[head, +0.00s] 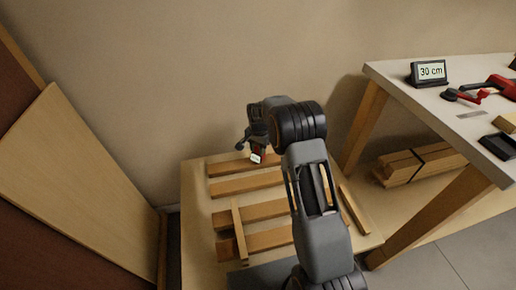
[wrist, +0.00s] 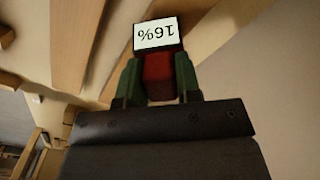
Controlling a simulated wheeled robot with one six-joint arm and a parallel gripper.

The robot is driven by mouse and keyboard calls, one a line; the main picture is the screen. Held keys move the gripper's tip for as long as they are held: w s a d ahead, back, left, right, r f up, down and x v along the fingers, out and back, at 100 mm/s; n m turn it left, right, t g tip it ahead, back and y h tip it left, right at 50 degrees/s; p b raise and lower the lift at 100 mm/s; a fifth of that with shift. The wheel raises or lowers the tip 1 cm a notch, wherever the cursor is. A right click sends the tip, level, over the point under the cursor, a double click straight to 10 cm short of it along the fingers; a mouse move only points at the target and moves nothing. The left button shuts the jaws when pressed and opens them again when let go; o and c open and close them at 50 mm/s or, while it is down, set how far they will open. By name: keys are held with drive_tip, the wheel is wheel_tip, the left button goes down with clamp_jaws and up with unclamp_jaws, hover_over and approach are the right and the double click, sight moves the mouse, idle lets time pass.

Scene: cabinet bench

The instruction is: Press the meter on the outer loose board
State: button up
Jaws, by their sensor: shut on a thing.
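My gripper (wrist: 159,82) is shut on the meter (wrist: 158,34), with its green fingers on either side of the red body. The meter's white display reads 16%, upside down in the wrist view. In the head view the meter (head: 256,158) is over the back boards of the stack. Several boards lie crosswise on a low wooden platform, among them a back board (head: 228,167) and a second board (head: 235,186). A thin strip (head: 239,232) lies across the front boards at the left. I cannot tell whether the meter touches a board.
A workbench (head: 393,84) at the right holds a display reading 30 cm (head: 430,72), red tools (head: 492,88) and a dark tray (head: 497,147). Strapped boards (head: 420,164) lie beneath it. A large panel (head: 75,180) leans at the left. My arm hides part of the stack.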

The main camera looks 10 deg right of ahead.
drive_tip(key=shift+f, duration=0.55)
idle(1.7)
drive_tip(key=shift+r, duration=0.1)
drive_tip(key=shift+r+p, duration=2.45)
drive_tip(key=shift+r, duration=1)
